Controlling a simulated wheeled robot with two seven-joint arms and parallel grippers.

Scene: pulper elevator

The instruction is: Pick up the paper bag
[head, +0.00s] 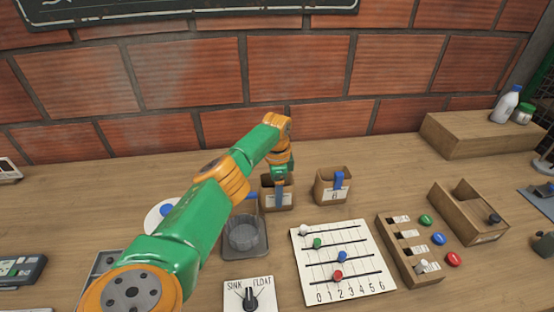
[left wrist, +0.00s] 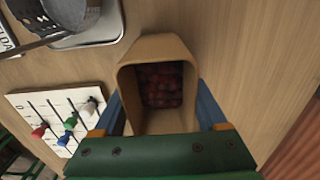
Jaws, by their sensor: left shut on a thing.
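A brown paper bag (head: 271,203) with a white label stands towards the back of the table in the head view. In the left wrist view the same bag (left wrist: 158,47) is open at the top, with dark red, round contents inside. My left gripper (head: 280,188) reaches down over it from above. Its blue fingers are on either side of the bag and shut on it; the gripper (left wrist: 162,112) also shows in the wrist view. Whether the bag's base touches the table is not clear. My right gripper is not in view.
A second brown bag (head: 324,191) with a blue piece stands close on the right. A glass on a grey tray (head: 258,252) is in front on the left. A slider board (head: 310,240), a SINK/FLOAT dial (head: 262,296) and wooden boxes (head: 466,222) fill the front and right. A brick wall stands behind.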

